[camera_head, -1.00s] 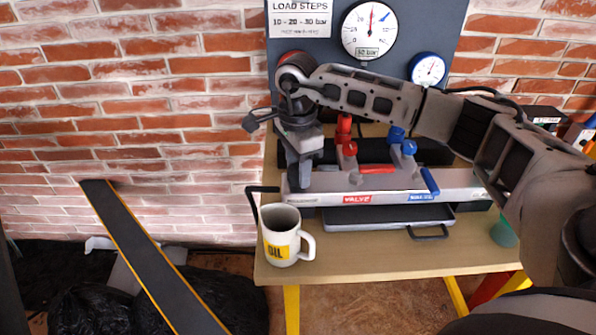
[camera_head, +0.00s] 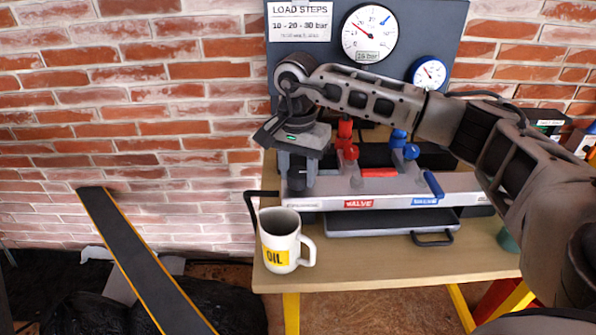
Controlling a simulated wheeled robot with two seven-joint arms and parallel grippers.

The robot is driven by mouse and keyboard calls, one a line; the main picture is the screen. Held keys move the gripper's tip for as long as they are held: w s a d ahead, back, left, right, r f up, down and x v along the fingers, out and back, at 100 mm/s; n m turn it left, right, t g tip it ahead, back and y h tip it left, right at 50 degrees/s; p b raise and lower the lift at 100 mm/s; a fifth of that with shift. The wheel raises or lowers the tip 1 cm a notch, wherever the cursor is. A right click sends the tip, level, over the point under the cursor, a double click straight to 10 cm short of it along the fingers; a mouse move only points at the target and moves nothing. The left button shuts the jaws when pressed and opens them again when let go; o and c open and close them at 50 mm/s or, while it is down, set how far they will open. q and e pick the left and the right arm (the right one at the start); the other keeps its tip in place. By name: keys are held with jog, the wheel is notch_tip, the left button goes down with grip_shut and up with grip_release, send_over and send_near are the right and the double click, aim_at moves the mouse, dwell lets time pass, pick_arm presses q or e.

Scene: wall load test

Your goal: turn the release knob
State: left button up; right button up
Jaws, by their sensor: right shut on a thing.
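The long grey pump unit (camera_head: 390,197) lies on the bench, with a red VALVE label and a blue label on its front. My right gripper (camera_head: 298,182) reaches down at its left end, its fingers shut around the dark release knob (camera_head: 298,176); the fingers hide most of the knob. The large gauge (camera_head: 369,34) on the grey panel has its red needle pointing to the upper left. A smaller blue-rimmed gauge (camera_head: 428,73) is right of it. My left gripper is not in view.
A white OIL mug (camera_head: 279,242) stands at the bench's (camera_head: 380,270) left front, close below my right gripper. Red (camera_head: 347,140) and blue (camera_head: 405,147) fittings rise right of the gripper. A load steps sign (camera_head: 300,20) hangs above. The bench front middle is clear.

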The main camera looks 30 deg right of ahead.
aim_at(297, 172)
dwell(0.5)
jog(key=o, duration=1)
jog(key=shift+r, duration=0.15)
jog(key=shift+r, duration=0.35)
notch_tip(297, 172, up, 15)
jog(key=shift+w+r+p, duration=0.1)
jog(key=shift+p, duration=0.3)
